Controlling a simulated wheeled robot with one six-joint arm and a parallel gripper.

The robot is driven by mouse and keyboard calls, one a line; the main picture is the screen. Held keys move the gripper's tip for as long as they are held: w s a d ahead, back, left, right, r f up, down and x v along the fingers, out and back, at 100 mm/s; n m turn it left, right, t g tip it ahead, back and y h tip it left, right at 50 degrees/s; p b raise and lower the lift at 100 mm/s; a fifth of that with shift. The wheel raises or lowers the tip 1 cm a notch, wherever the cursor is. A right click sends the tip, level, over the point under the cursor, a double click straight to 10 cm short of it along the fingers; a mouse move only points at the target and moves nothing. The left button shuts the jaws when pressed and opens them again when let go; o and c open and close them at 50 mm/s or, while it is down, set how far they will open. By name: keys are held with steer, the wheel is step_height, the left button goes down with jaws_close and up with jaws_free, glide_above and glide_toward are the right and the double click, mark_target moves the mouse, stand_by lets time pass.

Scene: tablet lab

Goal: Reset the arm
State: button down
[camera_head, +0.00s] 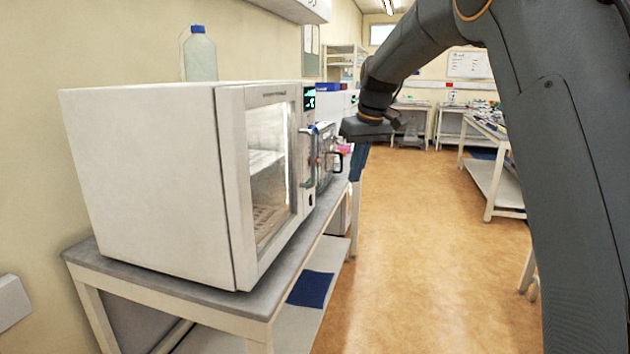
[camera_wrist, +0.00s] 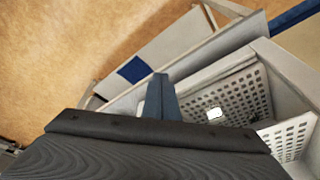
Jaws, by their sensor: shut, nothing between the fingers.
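My arm reaches in from the right in the head view, bent over the floor beside the bench. My gripper (camera_head: 356,178) hangs from the dark wrist block, its blue-grey fingers pointing down. In the wrist view the fingers (camera_wrist: 160,80) are together, with nothing seen between them. The gripper is to the right of the white oven-like cabinet (camera_head: 150,180), apart from its front and its handle (camera_head: 308,158). The cabinet's glass-fronted door (camera_head: 270,170) looks closed in the head view. The wrist view shows perforated trays (camera_wrist: 235,95) on the right.
The cabinet stands on a grey-topped bench (camera_head: 170,292) against the left wall. A blue-capped bottle (camera_head: 200,58) stands at the cabinet's top. A blue mat (camera_head: 311,289) lies on the lower shelf. Floor (camera_head: 420,240) is open down the middle; another bench (camera_head: 493,185) stands at right.

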steer(key=s+d+f+m, duration=0.1)
steer(key=s+d+f, duration=0.1)
steer(key=s+f, duration=0.5)
steer(key=s+d+f+m+g+h, duration=0.1)
steer(key=s+f, duration=0.6)
steer(key=s, duration=1)
steer(key=s+d+f+m, duration=0.3)
steer(key=s+d+f, duration=0.2)
steer(key=s, duration=0.8)
steer(key=shift+f+h, duration=0.4)
steer(key=shift+f, duration=0.5)
steer(key=shift+d+g, duration=0.2)
steer(key=shift+g, duration=0.1)
